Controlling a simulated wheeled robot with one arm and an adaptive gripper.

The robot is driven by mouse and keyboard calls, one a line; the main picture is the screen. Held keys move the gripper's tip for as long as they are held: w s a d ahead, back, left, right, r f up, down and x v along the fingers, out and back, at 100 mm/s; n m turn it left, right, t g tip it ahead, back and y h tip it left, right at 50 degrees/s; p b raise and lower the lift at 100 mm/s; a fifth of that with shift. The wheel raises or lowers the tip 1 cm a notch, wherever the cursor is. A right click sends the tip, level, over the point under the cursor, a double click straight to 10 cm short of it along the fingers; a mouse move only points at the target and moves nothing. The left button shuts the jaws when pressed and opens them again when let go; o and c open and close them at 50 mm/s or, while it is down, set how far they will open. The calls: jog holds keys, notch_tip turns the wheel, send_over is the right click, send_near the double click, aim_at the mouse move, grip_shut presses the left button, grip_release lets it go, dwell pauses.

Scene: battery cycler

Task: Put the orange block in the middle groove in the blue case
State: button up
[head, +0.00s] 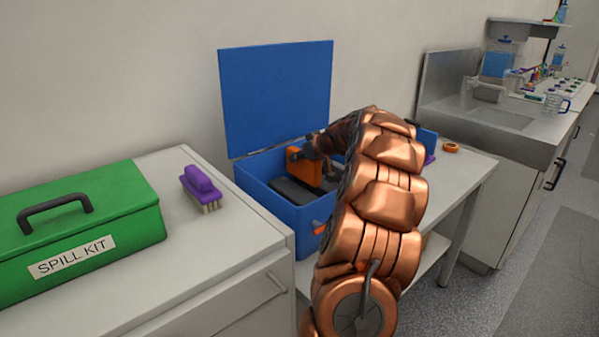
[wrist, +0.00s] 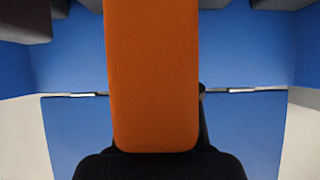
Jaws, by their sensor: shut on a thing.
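The blue case (head: 262,212) stands open on the bench, its blue lid (head: 276,95) raised at the back. The orange block (head: 303,166) is upright above or partly inside the case, held by my gripper (head: 312,149). In the wrist view the orange block (wrist: 152,75) fills the middle, with dark finger parts (wrist: 160,165) at its lower end. The blue case interior (wrist: 245,50) shows behind it. Dark grey inserts (head: 292,190) lie inside the case near the block. The grooves are not clearly visible, and my arm hides the case's right part.
A green spill kit (head: 90,225) and a purple brush (head: 200,187) are on the left counter. An orange tape roll (head: 450,147) lies on the bench to the right. A sink (head: 500,118) and glassware stand farther right. The raised lid and case walls surround the gripper.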

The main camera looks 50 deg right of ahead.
aim_at(313, 166)
jog(key=shift+f, duration=2.75)
jog(key=shift+f, duration=0.1)
jog(key=o, duration=0.9)
jog(key=shift+b+v, duration=0.4)
jog(key=shift+v, duration=3.45)
jog(key=shift+w, duration=0.1)
